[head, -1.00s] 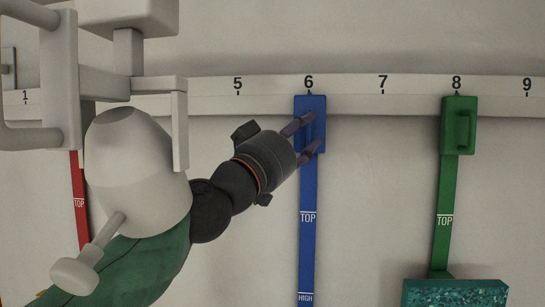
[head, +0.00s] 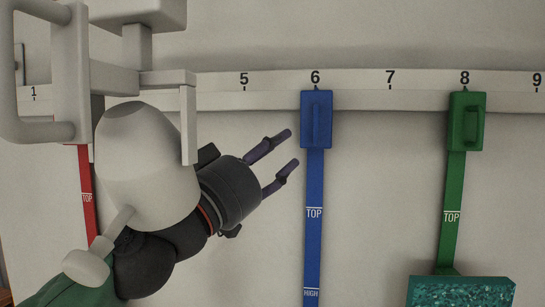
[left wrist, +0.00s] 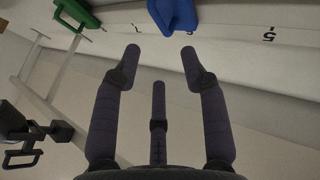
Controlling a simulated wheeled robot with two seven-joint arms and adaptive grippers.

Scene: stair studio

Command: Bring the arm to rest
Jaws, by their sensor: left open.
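My left gripper (head: 287,148) is open and empty in the head view, in front of the wall and left of the blue slider (head: 316,119). A clear gap lies between its fingertips and the blue slider. In the left wrist view the spread fingers (left wrist: 160,50) hold nothing, and the blue slider (left wrist: 176,14) shows beyond them at the top. The blue slider sits at mark 6 on the numbered rail (head: 390,99), with a blue strap (head: 314,240) hanging below it. My right gripper is in neither view.
A green slider (head: 466,121) sits at mark 8, with a teal speckled block (head: 460,291) low on its strap. A red strap (head: 87,200) hangs at the left, partly behind pale grey parts. The wall between the blue and green straps is clear.

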